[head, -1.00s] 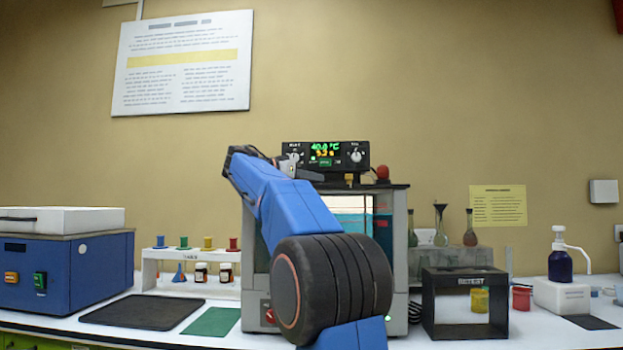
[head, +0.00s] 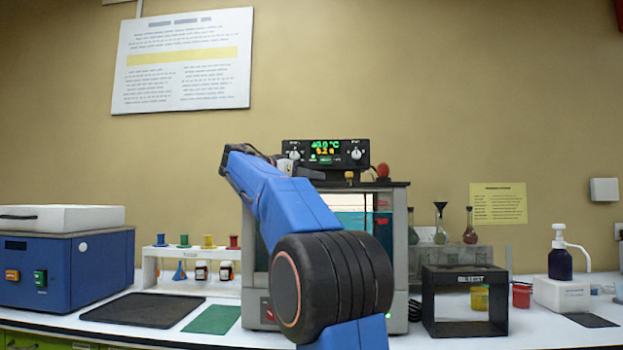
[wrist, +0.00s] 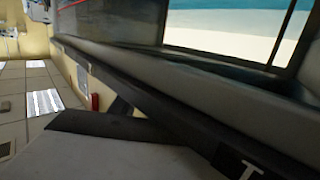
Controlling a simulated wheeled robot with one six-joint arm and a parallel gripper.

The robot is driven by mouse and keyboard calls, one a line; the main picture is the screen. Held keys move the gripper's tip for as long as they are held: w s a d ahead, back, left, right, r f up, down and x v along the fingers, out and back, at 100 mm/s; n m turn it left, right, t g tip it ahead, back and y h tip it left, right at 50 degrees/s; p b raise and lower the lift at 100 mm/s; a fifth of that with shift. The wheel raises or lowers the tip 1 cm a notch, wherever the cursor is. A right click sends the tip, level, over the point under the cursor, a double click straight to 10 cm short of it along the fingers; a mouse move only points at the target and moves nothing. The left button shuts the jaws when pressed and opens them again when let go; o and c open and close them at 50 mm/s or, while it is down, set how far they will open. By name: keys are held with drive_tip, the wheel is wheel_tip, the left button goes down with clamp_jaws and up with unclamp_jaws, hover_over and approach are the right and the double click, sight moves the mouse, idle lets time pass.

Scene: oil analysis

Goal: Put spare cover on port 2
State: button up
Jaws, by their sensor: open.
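The bath (head: 399,250) with a lit window stands behind my arm, with a control unit (head: 325,153) on its top. A red knob-like piece (head: 382,171) and a small brass-coloured piece (head: 350,177) are also on its top. I cannot tell which piece is the spare cover or where port 2 is. My gripper (head: 305,173) is open above the bath's top, in front of the control unit, mostly hidden by my blue arm. I see nothing held in it. The wrist view shows the bath's window (wrist: 235,30) and dark top edge close up, tilted.
A rack (head: 150,270) with coloured spools and small bottles stands to the left, beyond a dark mat (head: 143,310) and a green mat (head: 212,320). A blue machine (head: 68,270) is at far left. A black open frame (head: 465,328) stands right of the bath.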

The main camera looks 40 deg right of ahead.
drive_tip(key=w+a+r, duration=0.1)
drive_tip(key=a, duration=1.5)
drive_tip(key=shift+a+r, duration=0.15)
drive_tip(key=shift+r, duration=0.1)
drive_tip(key=shift+w, duration=0.1)
